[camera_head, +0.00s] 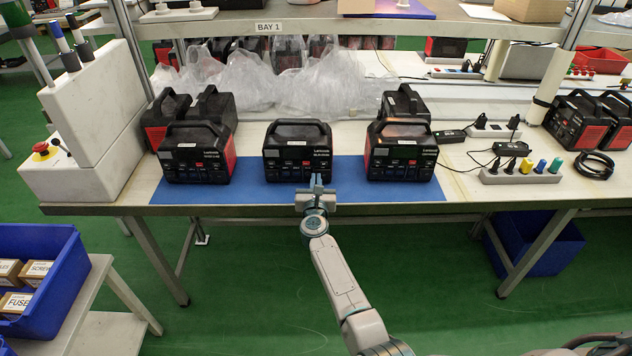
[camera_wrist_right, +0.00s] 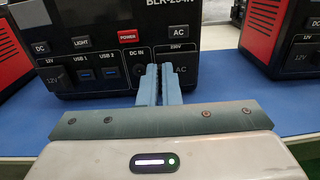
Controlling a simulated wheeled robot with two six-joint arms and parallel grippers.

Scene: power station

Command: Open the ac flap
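The middle black power station (camera_head: 297,152) with red sides stands on a blue mat (camera_head: 250,180). In the wrist view its front panel (camera_wrist_right: 110,60) fills the upper part. The AC flap (camera_wrist_right: 181,70), marked AC under "230V", is at the panel's right, beside the DC IN port. My right gripper (camera_head: 317,181) is in front of this station. In the wrist view the right gripper's fingertips (camera_wrist_right: 160,68) are together, with nothing seen between them. They overlap the flap's left edge; whether they touch it I cannot tell. My left gripper is not in view.
Similar power stations stand on the mat to the left (camera_head: 195,153) and right (camera_head: 401,152), with others behind. A power strip (camera_head: 520,172) with plugs lies at the right. Clear plastic bags (camera_head: 270,82) lie behind. The mat's front strip is clear.

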